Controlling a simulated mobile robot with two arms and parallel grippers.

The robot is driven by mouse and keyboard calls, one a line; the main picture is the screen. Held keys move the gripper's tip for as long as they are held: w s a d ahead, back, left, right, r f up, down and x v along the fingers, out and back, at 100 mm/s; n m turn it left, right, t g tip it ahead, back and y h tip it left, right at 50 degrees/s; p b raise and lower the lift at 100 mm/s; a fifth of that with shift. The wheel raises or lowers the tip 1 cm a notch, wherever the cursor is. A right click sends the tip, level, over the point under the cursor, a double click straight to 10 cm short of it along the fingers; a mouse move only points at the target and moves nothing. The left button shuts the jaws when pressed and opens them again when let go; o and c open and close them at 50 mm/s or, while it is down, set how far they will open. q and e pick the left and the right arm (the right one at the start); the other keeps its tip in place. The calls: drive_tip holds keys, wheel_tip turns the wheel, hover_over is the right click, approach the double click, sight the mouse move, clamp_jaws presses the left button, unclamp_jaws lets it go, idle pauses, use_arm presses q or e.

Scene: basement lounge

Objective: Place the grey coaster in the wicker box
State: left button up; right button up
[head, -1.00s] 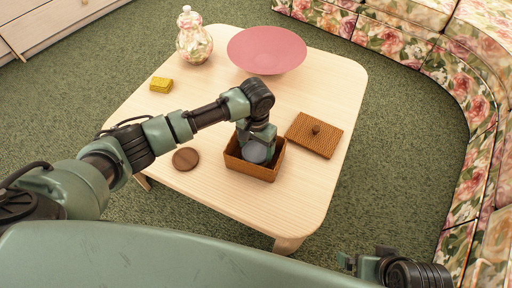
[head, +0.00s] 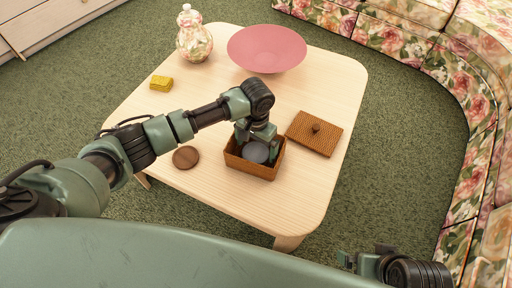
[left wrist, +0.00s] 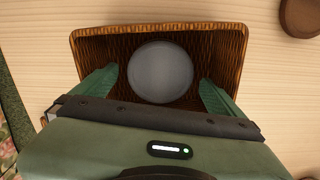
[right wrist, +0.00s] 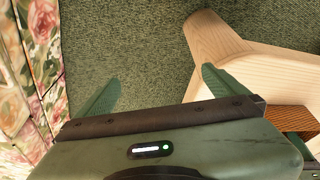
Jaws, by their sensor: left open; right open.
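The grey coaster (head: 255,152) is inside the wicker box (head: 249,172) on the table. In the left wrist view the coaster (left wrist: 161,72) shows whole, within the walls of the wicker box (left wrist: 236,45). My left gripper (head: 258,146) is over the box, its fingers apart on either side of the coaster, not touching it. It also shows in the left wrist view (left wrist: 160,88). My right gripper (right wrist: 158,92) is open and empty, low beside the table, over the green carpet.
The box's wicker lid (head: 314,134) lies right of the box. A brown coaster (head: 186,157) lies to its left. A floral sofa (head: 395,45) borders the right.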

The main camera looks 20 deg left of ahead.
use_arm(q)
wheel_tip(320, 180, up, 8)
drive_tip(key=p, duration=0.3)
wheel_tip(320, 180, up, 4)
drive_tip(key=r, duration=0.1)
hover_over(256, 152)
drive_tip(key=shift+w+f+p, duration=0.1)
drive_tip(key=shift+f+p, duration=0.15)
drive_tip(key=shift+p, duration=0.15)
use_arm(e)
drive_tip(key=x, duration=0.4)
drive_tip(key=shift+w+a+f, duration=0.15)
drive_tip(key=shift+f, duration=0.1)
